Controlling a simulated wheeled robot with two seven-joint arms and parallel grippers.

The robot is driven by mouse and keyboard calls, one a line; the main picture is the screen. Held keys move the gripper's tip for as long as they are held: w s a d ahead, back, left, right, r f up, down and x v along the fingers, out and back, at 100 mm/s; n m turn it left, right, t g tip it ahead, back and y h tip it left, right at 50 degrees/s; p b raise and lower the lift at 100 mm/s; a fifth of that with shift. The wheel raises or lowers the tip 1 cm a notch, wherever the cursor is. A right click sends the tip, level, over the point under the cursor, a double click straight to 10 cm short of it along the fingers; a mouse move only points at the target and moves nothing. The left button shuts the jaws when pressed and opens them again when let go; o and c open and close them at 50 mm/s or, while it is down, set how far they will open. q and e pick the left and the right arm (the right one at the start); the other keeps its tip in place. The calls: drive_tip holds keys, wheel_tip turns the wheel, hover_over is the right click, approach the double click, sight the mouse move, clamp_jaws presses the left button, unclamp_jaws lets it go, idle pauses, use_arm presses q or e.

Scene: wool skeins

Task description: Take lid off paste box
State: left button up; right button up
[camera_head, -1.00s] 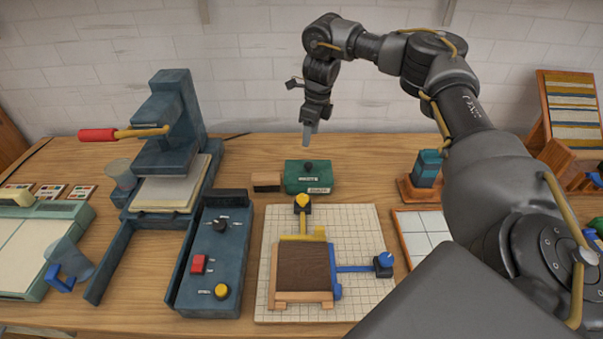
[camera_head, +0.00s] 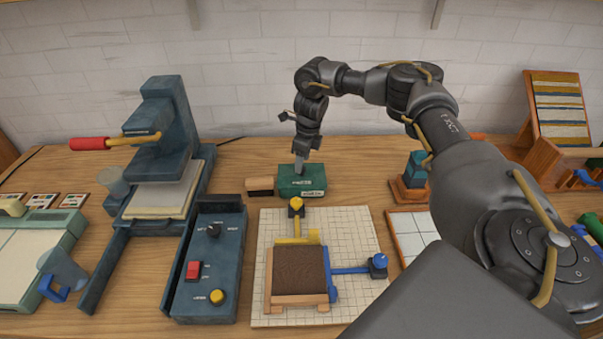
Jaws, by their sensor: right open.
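The paste box is a small green box (camera_head: 316,182) with pale labels, standing at the back middle of the table. Its lid (camera_head: 287,173) is on top, and the dark knob seen before is hidden behind my gripper. My right gripper (camera_head: 299,168) points down from above with its fingertips at the lid, around or just in front of the knob; I cannot tell which. Its jaws are open. My left gripper is not in view.
A wooden block with a dark end (camera_head: 261,187) stands close to the box's left side. In front lies a gridded board (camera_head: 360,228) with yellow and blue clamps. A blue press (camera_head: 172,140) stands left, and a teal bottle on a stand (camera_head: 415,170) stands right.

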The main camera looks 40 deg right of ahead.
drive_tip(key=shift+w+f, duration=0.1)
drive_tip(key=shift+f, duration=1.25)
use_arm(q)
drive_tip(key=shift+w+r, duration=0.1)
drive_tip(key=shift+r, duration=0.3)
use_arm(e)
drive_tip(key=c, duration=1.1)
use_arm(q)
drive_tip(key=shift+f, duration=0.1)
use_arm(e)
drive_tip(key=shift+r, duration=0.15)
drive_tip(key=shift+r, duration=0.3)
wheel_tip(320, 180, up, 2)
drive_tip(key=shift+a+r+b, duration=0.1)
drive_tip(key=shift+r+b, duration=0.15)
drive_tip(key=shift+b, duration=0.5)
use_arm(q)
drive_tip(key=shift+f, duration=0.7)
use_arm(e)
drive_tip(key=s+a+r, duration=0.2)
drive_tip(key=s+r, duration=0.1)
drive_tip(key=s, duration=0.1)
drive_tip(key=s+a+r, duration=0.5)
drive_tip(key=s+r, duration=0.1)
drive_tip(key=s, duration=0.1)
drive_tip(key=shift+s+a+r, duration=0.35)
